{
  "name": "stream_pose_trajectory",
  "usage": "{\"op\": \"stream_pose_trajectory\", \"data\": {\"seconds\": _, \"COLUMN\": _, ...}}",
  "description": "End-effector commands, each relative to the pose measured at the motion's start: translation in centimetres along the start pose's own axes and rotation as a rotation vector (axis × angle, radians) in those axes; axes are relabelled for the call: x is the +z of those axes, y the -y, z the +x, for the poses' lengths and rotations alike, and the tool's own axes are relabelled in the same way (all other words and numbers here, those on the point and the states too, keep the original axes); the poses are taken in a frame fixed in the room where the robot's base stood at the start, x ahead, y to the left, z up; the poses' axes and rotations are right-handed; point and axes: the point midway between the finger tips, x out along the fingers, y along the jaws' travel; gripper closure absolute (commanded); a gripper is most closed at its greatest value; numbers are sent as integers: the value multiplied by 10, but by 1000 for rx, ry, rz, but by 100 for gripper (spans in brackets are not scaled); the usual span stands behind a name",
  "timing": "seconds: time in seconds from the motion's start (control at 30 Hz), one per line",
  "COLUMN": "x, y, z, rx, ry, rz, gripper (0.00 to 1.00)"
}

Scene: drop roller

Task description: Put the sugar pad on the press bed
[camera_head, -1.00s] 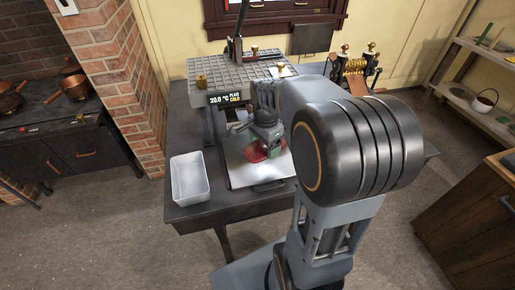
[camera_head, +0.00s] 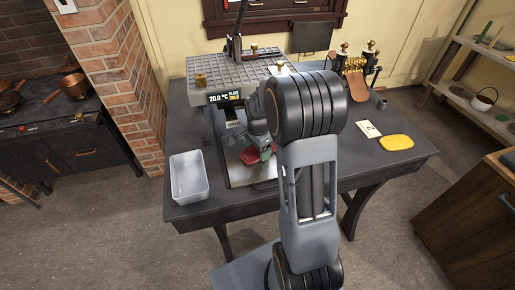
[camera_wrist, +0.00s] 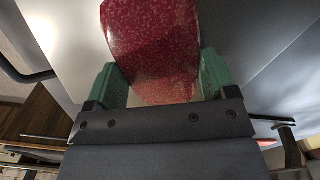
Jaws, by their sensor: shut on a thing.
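The sugar pad is a red, speckled slab (camera_head: 249,157) that also fills the top middle of the wrist view (camera_wrist: 152,45). My gripper (camera_head: 260,155) has green fingers (camera_wrist: 160,82) on either side of the pad and is shut on it. The press bed is a pale flat plate (camera_head: 238,176) under the press head, and the pad is over it. I cannot tell whether the pad touches the bed. My arm hides the bed's right part.
The press's gridded upper plate (camera_head: 225,80) overhangs the bed, with a display reading 20.0 °C. A pale bin (camera_head: 189,179) stands left of the bed. A yellow pad (camera_head: 397,142), a card (camera_head: 368,129) and a brass roller device (camera_head: 354,64) are on the table's right.

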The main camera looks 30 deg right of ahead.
Motion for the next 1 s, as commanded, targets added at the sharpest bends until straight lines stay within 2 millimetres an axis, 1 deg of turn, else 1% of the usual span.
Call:
{"op": "stream_pose_trajectory", "data": {"seconds": 0.23, "x": 0, "y": 0, "z": 0, "rx": -2, "ry": -1, "rz": 0, "gripper": 51}}
{"op": "stream_pose_trajectory", "data": {"seconds": 0.37, "x": 0, "y": 0, "z": 4, "rx": -2, "ry": -1, "rz": 0, "gripper": 51}}
{"op": "stream_pose_trajectory", "data": {"seconds": 0.4, "x": 0, "y": 0, "z": 4, "rx": -1, "ry": -1, "rz": 0, "gripper": 20}}
{"op": "stream_pose_trajectory", "data": {"seconds": 0.5, "x": 0, "y": 0, "z": 3, "rx": -1, "ry": 0, "rz": 0, "gripper": 11}}
{"op": "stream_pose_trajectory", "data": {"seconds": 0.77, "x": 0, "y": 0, "z": 0, "rx": -1, "ry": -1, "rz": 0, "gripper": 11}}
{"op": "stream_pose_trajectory", "data": {"seconds": 0.87, "x": 0, "y": 1, "z": -7, "rx": -4, "ry": -2, "rz": 0, "gripper": 11}}
{"op": "stream_pose_trajectory", "data": {"seconds": 1.0, "x": 0, "y": 1, "z": -31, "rx": -5, "ry": -2, "rz": 0, "gripper": 11}}
